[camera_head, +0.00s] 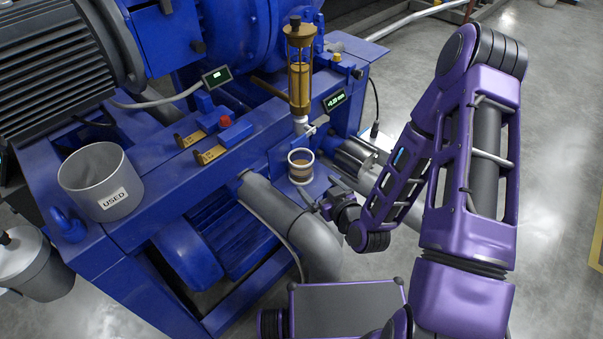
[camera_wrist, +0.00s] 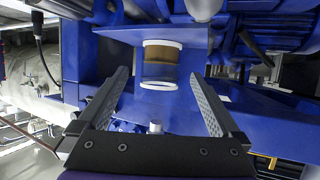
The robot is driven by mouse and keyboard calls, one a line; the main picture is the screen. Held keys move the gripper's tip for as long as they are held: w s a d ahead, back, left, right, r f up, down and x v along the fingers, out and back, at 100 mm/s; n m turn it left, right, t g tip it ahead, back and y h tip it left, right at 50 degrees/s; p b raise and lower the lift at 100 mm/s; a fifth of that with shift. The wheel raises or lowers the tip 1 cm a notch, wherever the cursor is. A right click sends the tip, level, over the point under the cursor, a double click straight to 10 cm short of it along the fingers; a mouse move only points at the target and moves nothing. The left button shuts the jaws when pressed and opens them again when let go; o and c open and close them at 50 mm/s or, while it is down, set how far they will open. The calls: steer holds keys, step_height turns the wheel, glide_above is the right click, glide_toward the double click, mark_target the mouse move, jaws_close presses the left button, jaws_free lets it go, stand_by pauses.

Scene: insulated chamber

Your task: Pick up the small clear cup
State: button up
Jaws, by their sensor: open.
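The small clear cup (camera_head: 301,166) has a white rim and brown contents. It stands on a blue ledge of the machine, below a brass-framed sight glass. In the wrist view the cup (camera_wrist: 159,71) shows white bands at both ends, a brown part and a clear part. My gripper (camera_head: 322,208) is just in front and to the lower right of the cup. In the wrist view my gripper (camera_wrist: 160,78) is open, its two fingers pointing towards the cup, one to each side. Neither finger visibly touches it.
The brass-framed sight glass (camera_head: 300,75) and its tap (camera_head: 312,130) stand over the cup. A grey pipe (camera_head: 285,215) bends down at the left. A grey bin marked USED (camera_head: 101,181) sits on the blue machine frame further left. Open floor (camera_head: 550,140) lies at the right.

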mark_target(306, 175)
steer(key=x, duration=0.5)
steer(key=shift+x, duration=2.6)
steer(key=shift+a+r, duration=0.15)
steer(key=c, duration=1.5)
steer(key=shift+o, duration=0.2)
steer(key=shift+r, duration=0.1)
